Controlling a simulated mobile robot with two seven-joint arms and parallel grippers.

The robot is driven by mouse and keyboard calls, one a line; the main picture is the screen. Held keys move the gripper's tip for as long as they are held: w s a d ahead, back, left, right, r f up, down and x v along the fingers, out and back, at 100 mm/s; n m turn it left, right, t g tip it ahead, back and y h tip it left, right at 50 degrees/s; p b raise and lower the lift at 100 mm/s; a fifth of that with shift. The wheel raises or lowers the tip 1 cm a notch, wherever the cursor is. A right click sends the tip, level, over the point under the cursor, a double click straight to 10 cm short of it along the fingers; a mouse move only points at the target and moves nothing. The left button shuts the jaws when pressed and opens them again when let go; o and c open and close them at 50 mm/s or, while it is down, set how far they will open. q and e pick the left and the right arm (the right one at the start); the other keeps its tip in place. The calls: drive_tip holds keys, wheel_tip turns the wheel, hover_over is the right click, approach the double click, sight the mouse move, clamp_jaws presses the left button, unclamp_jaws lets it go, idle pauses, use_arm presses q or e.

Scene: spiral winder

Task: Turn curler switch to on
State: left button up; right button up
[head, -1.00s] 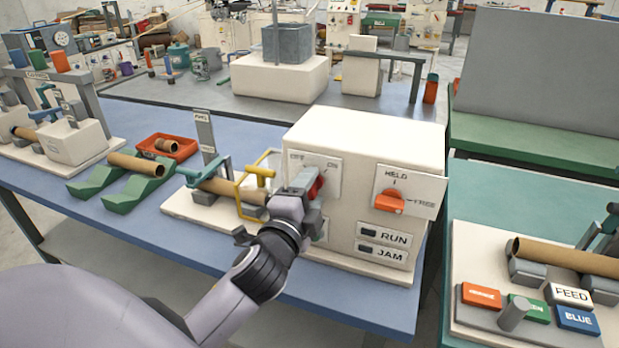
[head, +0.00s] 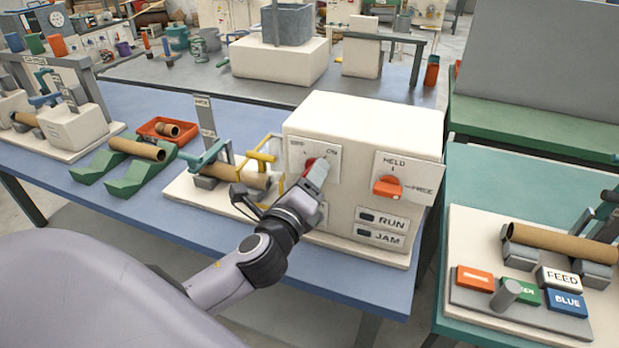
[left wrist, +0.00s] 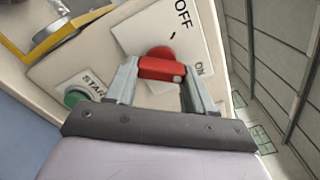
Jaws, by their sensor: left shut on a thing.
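The curler switch is a red knob (left wrist: 162,70) on a white plate (left wrist: 165,30) marked OFF and ON. It is on the front of the cream machine box (head: 365,125). In the left wrist view a white mark shows at the knob's right end, on the side of the ON label. My left gripper (left wrist: 160,80) is shut on the knob, one finger on each side. In the head view my left gripper (head: 315,178) partly covers the red knob (head: 309,162). My right gripper is in no view.
An orange HELD/FREE knob (head: 387,186) is to the right on the same box, above the RUN and JAM lamps. A green START button (left wrist: 75,97) is close to my left gripper. A yellow frame (head: 263,157) and cardboard tube (head: 235,174) stand left of the box.

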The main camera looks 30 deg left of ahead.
use_arm(q)
drive_tip(key=shift+m, duration=0.5)
drive_tip(key=o, duration=1)
drive_tip(key=shift+o, duration=0.2)
drive_tip(key=b+v, duration=0.1)
drive_tip(key=v, duration=0.6)
